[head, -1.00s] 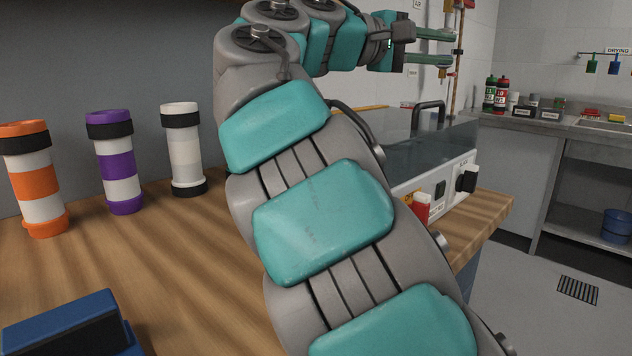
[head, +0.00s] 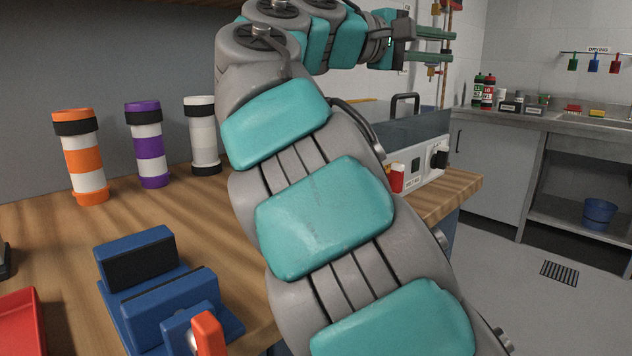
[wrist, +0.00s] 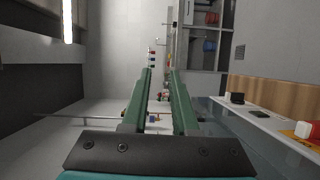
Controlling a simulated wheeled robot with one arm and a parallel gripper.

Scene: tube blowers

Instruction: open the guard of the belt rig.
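The belt rig (head: 425,170) is a white box at the right end of the wooden bench, partly hidden behind my arm. Its guard (head: 420,129) is a dark see-through cover, lying down over the box, with a black handle (head: 405,104) on top. The front panel carries a red switch, a dark square and a black knob. My gripper (head: 450,47) is above and beyond the rig, apart from the handle. Its green fingers are parted and empty. In the wrist view the gripper (wrist: 160,72) shows a clear gap, and the rig's white panel (wrist: 265,118) lies lower right, sideways.
A blue vise (head: 150,290) with an orange handle stands on the near bench, beside a red tray (head: 20,325). Orange, purple and white banded tubes (head: 150,150) stand along the back wall. A steel sink counter (head: 560,120) is at the right, with open floor before it.

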